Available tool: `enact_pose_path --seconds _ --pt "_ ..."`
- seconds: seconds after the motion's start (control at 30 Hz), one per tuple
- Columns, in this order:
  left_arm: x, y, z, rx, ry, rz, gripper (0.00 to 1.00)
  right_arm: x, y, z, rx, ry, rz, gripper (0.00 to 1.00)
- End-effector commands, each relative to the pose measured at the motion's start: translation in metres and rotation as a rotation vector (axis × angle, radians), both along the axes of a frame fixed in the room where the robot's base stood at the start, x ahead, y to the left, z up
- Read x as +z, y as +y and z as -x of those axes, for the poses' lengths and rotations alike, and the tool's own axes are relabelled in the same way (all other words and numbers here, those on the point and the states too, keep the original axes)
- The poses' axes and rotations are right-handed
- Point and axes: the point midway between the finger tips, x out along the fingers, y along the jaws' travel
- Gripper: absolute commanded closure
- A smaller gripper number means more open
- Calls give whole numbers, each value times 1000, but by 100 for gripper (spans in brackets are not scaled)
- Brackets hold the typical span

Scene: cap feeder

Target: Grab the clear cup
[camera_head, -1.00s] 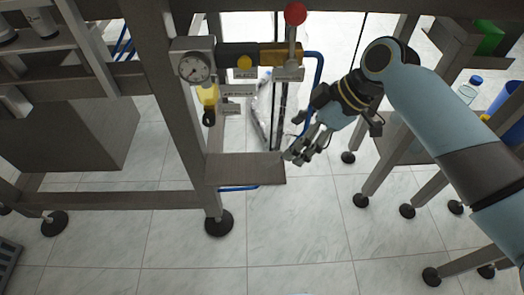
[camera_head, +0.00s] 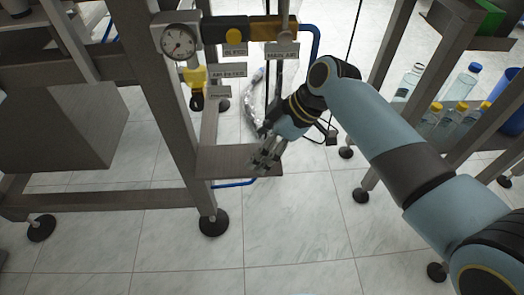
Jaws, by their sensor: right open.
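My right gripper (camera_head: 266,160) comes in from the right with its fingers apart. Its fingertips are over or just above the right part of a small brown shelf (camera_head: 218,160) on the machine frame; I cannot tell if they touch it. No object shows clearly between the fingers. I cannot make out a clear cup for certain. A shiny, see-through thing (camera_head: 256,98) shows behind the frame's rods, just above the gripper, partly hidden; I cannot tell what it is. My left gripper is not in view.
A dial gauge (camera_head: 179,41), a yellow-and-black hanging part (camera_head: 196,88) and a blue tube (camera_head: 313,45) are on the machine frame. The tiled floor is open below.

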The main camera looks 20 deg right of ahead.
Motion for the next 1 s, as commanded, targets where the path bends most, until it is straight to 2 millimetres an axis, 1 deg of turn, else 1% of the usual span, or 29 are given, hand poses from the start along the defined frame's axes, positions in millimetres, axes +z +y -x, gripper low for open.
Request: enact_pose_path --seconds 0.13,0.47,0.87,1.0 --pt "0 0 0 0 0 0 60 1 0 0 0 0 0 19" --pt "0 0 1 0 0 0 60 0 0 0 0 0 0 62" --pt "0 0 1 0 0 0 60 0 0 0 0 0 1 64" --pt "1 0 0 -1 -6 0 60 4 0 0 0 0 0 64"
